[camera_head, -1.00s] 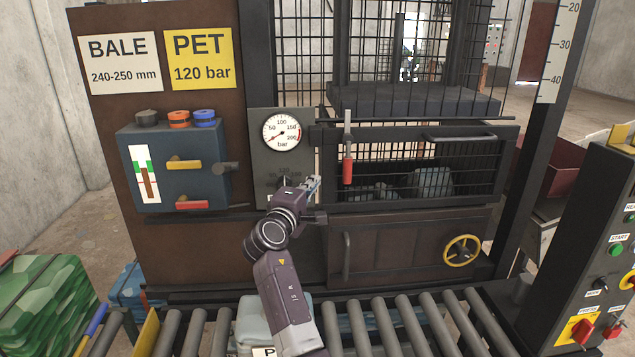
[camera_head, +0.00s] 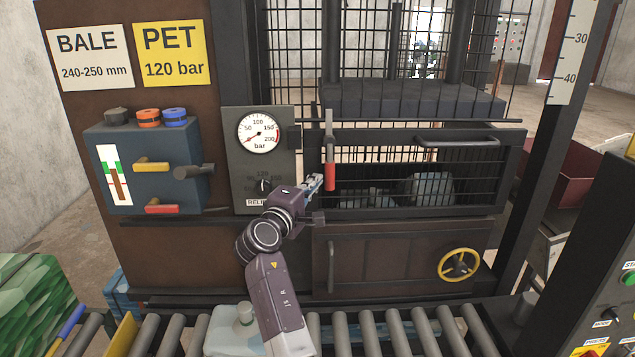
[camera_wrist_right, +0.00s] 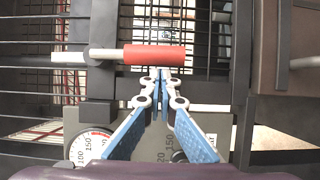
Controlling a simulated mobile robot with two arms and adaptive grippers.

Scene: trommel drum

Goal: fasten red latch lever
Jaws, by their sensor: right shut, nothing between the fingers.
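The red latch lever (camera_head: 330,176) hangs straight down from a pale metal bar at the left edge of the mesh door (camera_head: 420,136). In the right wrist view its red grip (camera_wrist_right: 158,54) lies across the picture, just beyond my fingertips. My right gripper (camera_head: 316,182) is just left of the red grip, level with its lower part. In the wrist view its blue fingers (camera_wrist_right: 161,73) are together and empty, with tips at the edge of the grip. I cannot tell whether they touch it. My left gripper is not in view.
A gauge panel (camera_head: 230,150) with a pressure gauge (camera_head: 259,133) and knob stands left of the lever. Below are a brown lower door (camera_head: 390,263) with a yellow handwheel (camera_head: 459,264) and a roller conveyor (camera_head: 365,335). A blue valve box (camera_head: 180,150) is farther left.

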